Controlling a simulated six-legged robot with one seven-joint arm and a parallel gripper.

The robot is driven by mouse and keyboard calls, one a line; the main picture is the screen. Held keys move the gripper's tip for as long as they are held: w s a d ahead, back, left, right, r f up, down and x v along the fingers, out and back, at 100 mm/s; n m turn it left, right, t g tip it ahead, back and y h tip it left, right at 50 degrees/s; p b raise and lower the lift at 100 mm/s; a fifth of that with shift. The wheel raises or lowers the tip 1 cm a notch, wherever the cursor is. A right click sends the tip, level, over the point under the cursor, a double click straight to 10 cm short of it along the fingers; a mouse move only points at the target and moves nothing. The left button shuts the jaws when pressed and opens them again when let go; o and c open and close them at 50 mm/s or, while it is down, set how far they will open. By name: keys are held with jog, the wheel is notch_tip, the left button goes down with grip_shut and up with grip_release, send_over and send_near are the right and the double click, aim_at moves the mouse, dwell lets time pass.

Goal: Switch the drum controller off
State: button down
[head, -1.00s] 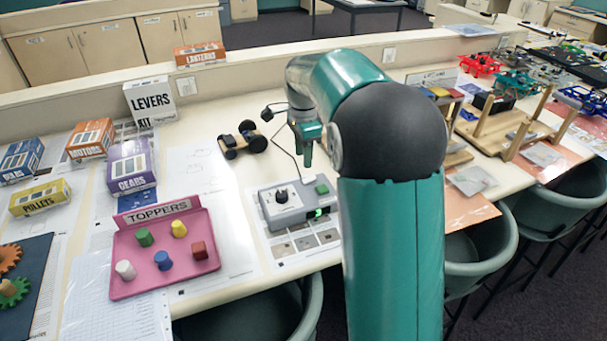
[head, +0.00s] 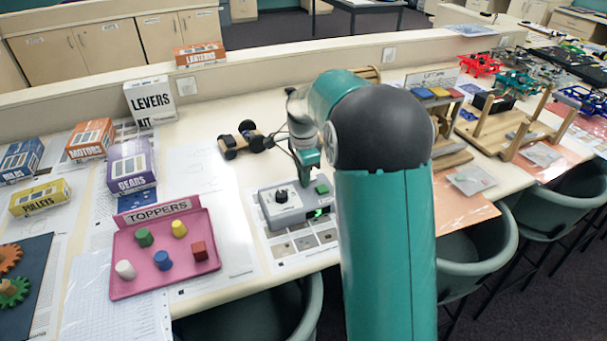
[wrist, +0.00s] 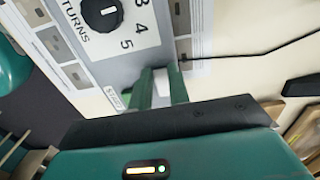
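In the wrist view, the black knob (wrist: 102,14) has a "TURNS" scale, and a "START" label (wrist: 114,98) lies beside the gripper fingers (wrist: 161,88). The fingers stand slightly apart with a pale strip between them. The green button cannot be made out there, and contact is unclear.
A pink "TOPPERS" tray (head: 126,263) with coloured pegs stands left of the controller. A small wheeled cart (head: 241,141) sits behind, near a dark cable. Kit boxes (head: 130,165) fill the left; wooden stands (head: 512,133) are at the right.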

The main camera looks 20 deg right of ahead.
jog(key=shift+d+r+y, duration=0.1)
jog(key=shift+d+y, duration=0.3)
jog(key=shift+y, duration=0.7)
jog(key=shift+d+r+y, duration=0.1)
jog(key=shift+d+y, duration=0.05)
jog(key=shift+y, duration=0.55)
jog(key=shift+d+r+y, duration=0.1)
jog(key=shift+y, duration=0.6)
jog(key=c, duration=1.3)
grip_release()
jog(key=shift+r, duration=0.1)
jog(key=v, duration=1.3)
jog(key=shift+d+r, duration=0.15)
jog(key=shift+r, duration=0.1)
